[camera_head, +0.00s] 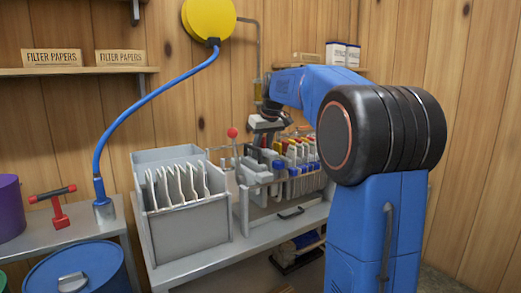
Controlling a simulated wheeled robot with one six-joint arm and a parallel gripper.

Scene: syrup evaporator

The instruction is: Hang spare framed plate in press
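The press (245,212) stands on the grey bench, with several plates (300,182) hanging side by side in it. Coloured tabs in red, yellow, white and blue show along their tops. A grey box (190,228) left of the press holds several upright white-edged plates (178,186); I cannot tell which plate is the spare. My gripper (266,138) hangs over the left part of the press, close above the plate tops. Its fingers are small and dark here, and I cannot tell whether they hold anything. My blue arm hides the press's right end.
A red ball-topped lever (232,133) rises at the press's left end. A red T-handled tool (56,208) and a blue drum (80,270) are at left.

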